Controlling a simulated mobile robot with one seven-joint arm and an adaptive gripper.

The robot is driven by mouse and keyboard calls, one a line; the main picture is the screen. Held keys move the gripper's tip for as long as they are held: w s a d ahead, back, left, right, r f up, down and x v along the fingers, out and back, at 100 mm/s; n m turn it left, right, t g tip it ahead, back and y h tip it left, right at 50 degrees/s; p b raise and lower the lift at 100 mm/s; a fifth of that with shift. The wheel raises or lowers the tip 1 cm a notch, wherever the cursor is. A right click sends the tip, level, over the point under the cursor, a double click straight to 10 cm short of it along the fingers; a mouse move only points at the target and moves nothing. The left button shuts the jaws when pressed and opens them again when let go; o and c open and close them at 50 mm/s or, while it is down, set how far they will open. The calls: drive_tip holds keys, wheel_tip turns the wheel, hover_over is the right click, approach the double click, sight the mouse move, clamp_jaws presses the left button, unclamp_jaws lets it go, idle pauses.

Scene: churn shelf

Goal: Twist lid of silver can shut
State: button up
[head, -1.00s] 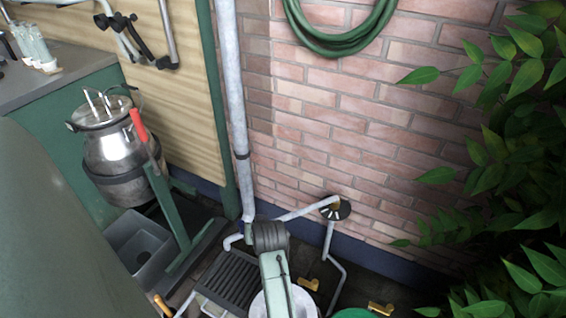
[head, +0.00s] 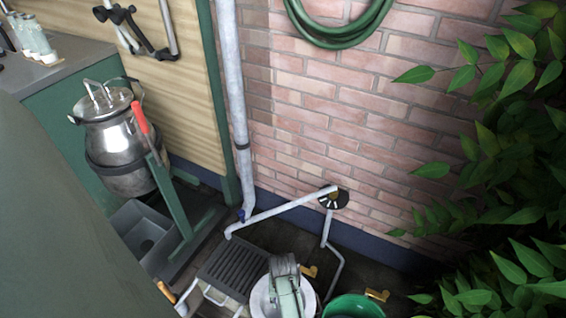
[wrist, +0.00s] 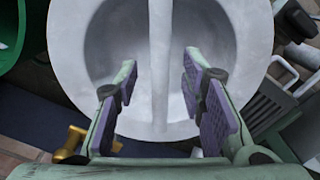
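A pale grey-silver round lid (wrist: 225,20) with a straight bar handle (wrist: 160,50) fills the upper wrist view. It shows partly in the head view as a pale round top (head: 259,302) at the bottom. My gripper (wrist: 158,76) is open over it, with one purple-padded finger on each side of the bar. I cannot tell whether the fingers touch the lid. The body of the can below is hidden. A shiny silver churn (head: 122,150) with a handled lid (head: 105,104) leans in a green stand at the left of the head view, away from my gripper.
A green bucket (head: 352,308) stands right of the pale lid. A dark slatted grate (head: 236,265) lies to its left, with a grey basin (head: 140,235) further left. Brass taps (head: 377,295) and a white pipe (head: 280,211) are near the brick wall. Leaves hang at right.

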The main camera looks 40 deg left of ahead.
drive_tip(key=shift+f, duration=1.4)
clamp_jaws()
